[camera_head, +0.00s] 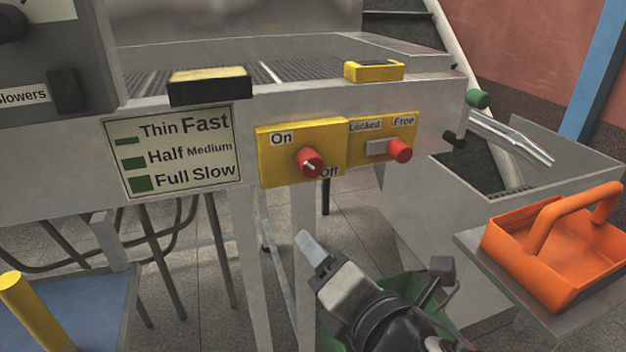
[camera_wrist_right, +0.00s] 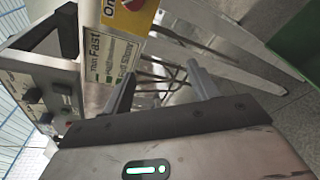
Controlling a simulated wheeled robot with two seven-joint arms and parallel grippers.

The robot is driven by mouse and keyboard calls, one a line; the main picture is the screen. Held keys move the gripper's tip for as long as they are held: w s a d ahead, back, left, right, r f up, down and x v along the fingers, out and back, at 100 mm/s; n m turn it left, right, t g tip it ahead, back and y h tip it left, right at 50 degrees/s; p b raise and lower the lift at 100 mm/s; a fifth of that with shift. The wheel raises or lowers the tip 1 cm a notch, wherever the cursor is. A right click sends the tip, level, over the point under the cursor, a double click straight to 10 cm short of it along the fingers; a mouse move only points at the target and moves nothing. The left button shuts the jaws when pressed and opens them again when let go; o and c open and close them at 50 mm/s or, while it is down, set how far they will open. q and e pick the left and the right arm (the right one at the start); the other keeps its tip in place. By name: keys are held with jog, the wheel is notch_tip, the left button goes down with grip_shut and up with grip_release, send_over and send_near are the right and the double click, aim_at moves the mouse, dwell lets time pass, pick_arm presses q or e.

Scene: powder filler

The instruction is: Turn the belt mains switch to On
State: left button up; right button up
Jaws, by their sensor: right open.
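The mains switch is a red round knob (camera_head: 309,162) on a yellow plate (camera_head: 272,172) on the machine's front. "On" is printed at its upper left and "Off" at its lower right. The white mark on the knob appears to point toward Off. My right gripper (camera_head: 316,252) is below the plate, apart from the knob. In the right wrist view its two fingers (camera_wrist_right: 162,88) are spread with nothing between them. Part of the yellow plate (camera_wrist_right: 128,18) shows at the top of that view; the knob is cut off there. My left gripper is not in view.
Right of the switch is another red knob (camera_head: 399,149) labelled Locked and Free. A Thin/Half/Full sign (camera_head: 176,152) is at left. An orange scoop (camera_head: 560,245) rests on a shelf at right. A green bin (camera_head: 412,287) stands behind my gripper. Space before the switch is clear.

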notch_tip(320, 180, up, 4)
jog(key=d+n+t+h+b, duration=0.1)
jog(key=d+n+t, duration=0.2)
jog(key=n, duration=0.4)
send_near(314, 167)
jog(key=x, duration=0.9)
jog(key=shift+w+a, duration=0.1)
jog(key=shift+w, duration=0.1)
jog(key=c, duration=1)
